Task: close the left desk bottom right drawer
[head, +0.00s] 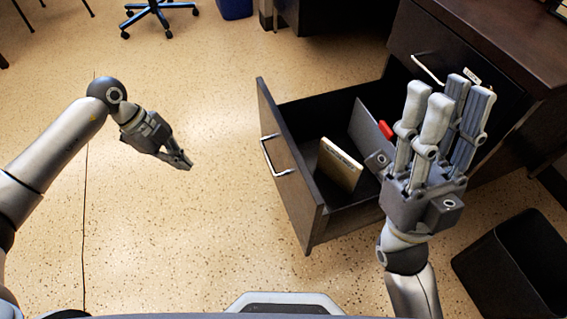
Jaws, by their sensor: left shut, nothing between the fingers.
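The bottom drawer (294,200) of the dark desk is pulled well out, with its front panel and metal handle (277,156) facing left. Inside it are an upright cream-coloured book or box (340,165) and a small red object (387,130). My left gripper (188,164) is shut and empty, in front of the drawer and left of its handle, with a clear gap between them. My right gripper (447,95) is open, with its fingers pointing up the picture. It overlaps the drawer's right end and hides part of it; I cannot tell whether it touches anything.
The desk's upper drawer with its handle (428,69) is shut, under the dark desktop (510,35). A black bin (515,265) stands at the lower right. A wheeled chair base (158,14) and a blue bin (235,8) are at the back. The floor left of the drawer is free.

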